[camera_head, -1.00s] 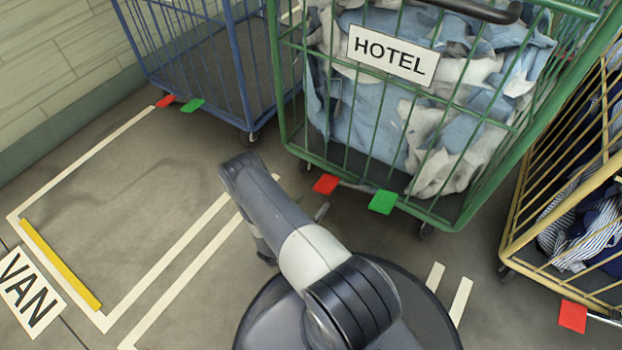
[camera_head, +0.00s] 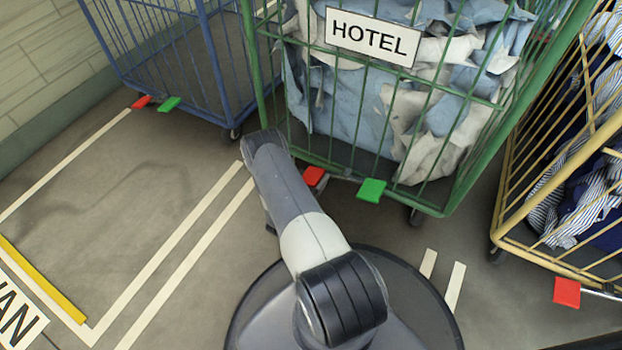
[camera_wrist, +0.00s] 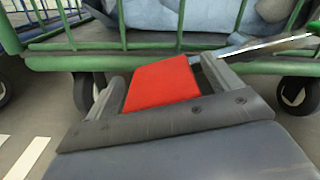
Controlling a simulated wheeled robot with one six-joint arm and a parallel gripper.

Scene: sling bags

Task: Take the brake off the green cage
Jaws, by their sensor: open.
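The green cage (camera_head: 262,100) stands at the upper middle of the head view, with a HOTEL sign (camera_head: 373,37) and blue and white laundry inside. A red pedal (camera_head: 314,176) and a green pedal (camera_head: 371,190) sit on a bar at its lower front edge. In the wrist view, my gripper (camera_wrist: 163,72) is open, and the red pedal (camera_wrist: 162,85) shows between its two fingers. I cannot tell whether the fingers touch it. The cage's lower green rail (camera_wrist: 100,60) and wheels lie beyond. In the head view my arm hides the gripper.
A blue cage (camera_head: 212,70) stands at the upper left with its own red and green pedals. A yellow cage (camera_head: 520,247) with striped laundry stands at the right. White floor lines and a yellow strip (camera_head: 40,281) mark clear floor at the left.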

